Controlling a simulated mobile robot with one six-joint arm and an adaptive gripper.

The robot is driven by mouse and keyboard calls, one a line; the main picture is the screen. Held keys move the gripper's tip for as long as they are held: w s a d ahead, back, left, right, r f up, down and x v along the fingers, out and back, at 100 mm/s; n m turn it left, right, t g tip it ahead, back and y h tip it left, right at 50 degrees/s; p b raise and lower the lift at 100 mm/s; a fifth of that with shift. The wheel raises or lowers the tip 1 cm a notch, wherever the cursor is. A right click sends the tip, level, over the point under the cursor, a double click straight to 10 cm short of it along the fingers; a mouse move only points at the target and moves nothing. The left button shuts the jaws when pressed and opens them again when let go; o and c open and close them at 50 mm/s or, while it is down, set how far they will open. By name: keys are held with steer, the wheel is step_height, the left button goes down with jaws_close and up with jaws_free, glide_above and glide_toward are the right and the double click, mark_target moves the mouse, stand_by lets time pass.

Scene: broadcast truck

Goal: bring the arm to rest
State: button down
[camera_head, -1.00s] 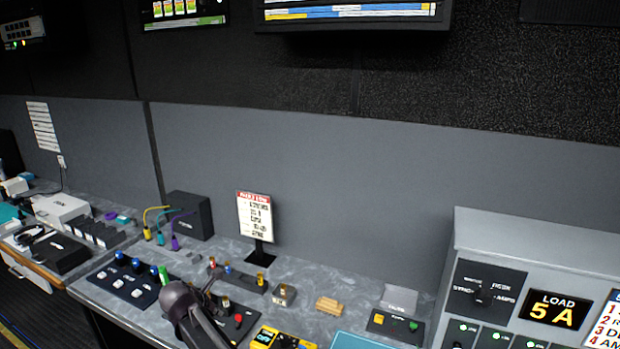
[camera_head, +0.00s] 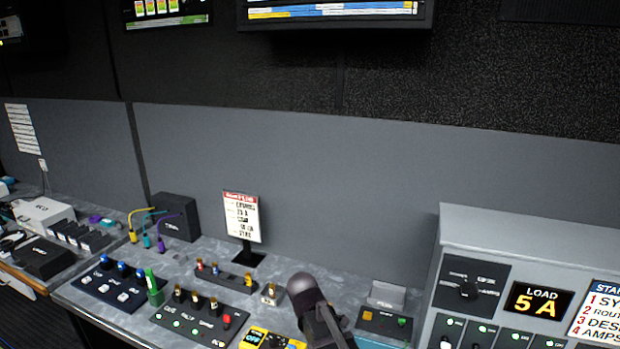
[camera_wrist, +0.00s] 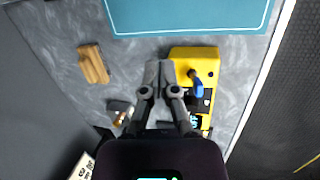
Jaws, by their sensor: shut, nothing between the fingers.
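My gripper (camera_wrist: 160,75) points down over the grey desktop in the wrist view, its two dark fingers together with nothing between them. The fingertips are beside the yellow device (camera_wrist: 195,53), which carries a blue-and-black part on top. I cannot tell how far above the desk they are. In the head view my dark arm (camera_head: 306,295) reaches in from the bottom, and I cannot make out the fingers there.
A tan block (camera_wrist: 93,63) and a teal mat (camera_wrist: 190,16) lie near my gripper. A switch panel (camera_head: 195,325), a sign stand (camera_head: 242,217), a small button box (camera_head: 383,322) and a grey load console (camera_head: 470,235) stand around. Bare desktop shows between the items.

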steer(key=s+d+m+g+y, duration=0.1)
steer(key=s+d+m+y, duration=0.1)
steer(key=s+d+m, duration=0.7)
steer(key=shift+d+f+m+g, duration=0.4)
steer(key=shift+d+m, duration=1.4)
steer(key=shift+d, duration=1.2)
steer(key=shift+s, duration=0.1)
